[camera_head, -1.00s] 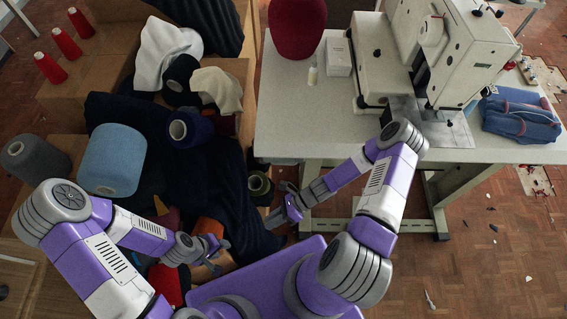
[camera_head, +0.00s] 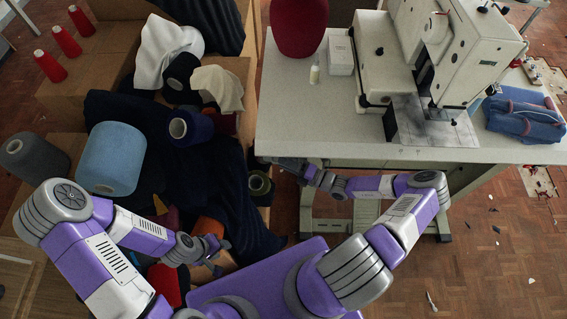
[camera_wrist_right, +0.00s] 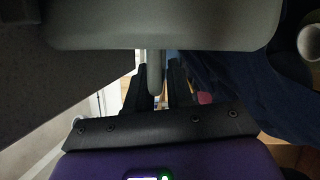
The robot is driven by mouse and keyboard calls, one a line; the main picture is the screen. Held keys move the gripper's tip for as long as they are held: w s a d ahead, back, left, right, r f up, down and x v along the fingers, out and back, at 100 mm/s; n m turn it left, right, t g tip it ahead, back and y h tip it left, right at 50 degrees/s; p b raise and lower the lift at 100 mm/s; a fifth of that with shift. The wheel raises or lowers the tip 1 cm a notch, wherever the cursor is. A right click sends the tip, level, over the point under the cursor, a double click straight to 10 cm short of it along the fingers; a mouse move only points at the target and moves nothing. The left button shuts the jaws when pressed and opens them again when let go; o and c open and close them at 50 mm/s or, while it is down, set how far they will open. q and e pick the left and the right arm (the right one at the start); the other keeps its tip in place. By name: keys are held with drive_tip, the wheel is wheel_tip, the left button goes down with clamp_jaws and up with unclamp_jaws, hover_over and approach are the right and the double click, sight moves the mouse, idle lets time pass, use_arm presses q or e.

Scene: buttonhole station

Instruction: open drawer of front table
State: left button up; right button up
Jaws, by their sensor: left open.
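The front table (camera_head: 290,120) has a pale top and stands at the upper right in the head view. My right gripper (camera_head: 280,162) is at its front left edge, partly under the top, with its fingertips hard to make out. In the right wrist view, a grey panel (camera_wrist_right: 160,25), apparently the drawer front, fills the top. A short grey bar (camera_wrist_right: 155,75), apparently its handle, lies between the dark fingers of the right gripper (camera_wrist_right: 158,82), which look apart with narrow gaps beside the bar. My left gripper (camera_head: 217,246) is open and empty, low over the dark cloth.
A sewing machine (camera_head: 455,50), a red cone (camera_head: 298,25), a small bottle (camera_head: 314,74) and folded blue cloth (camera_head: 525,115) are on the table. Dark cloth (camera_head: 215,180) and yarn cones, including a light blue one (camera_head: 112,160), crowd the left. Floor at lower right is mostly clear.

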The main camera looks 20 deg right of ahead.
use_arm(q)
drive_tip(key=shift+f, duration=0.1)
use_arm(e)
drive_tip(key=shift+w+a, duration=0.35)
drive_tip(key=shift+c, duration=0.5)
clamp_jaws()
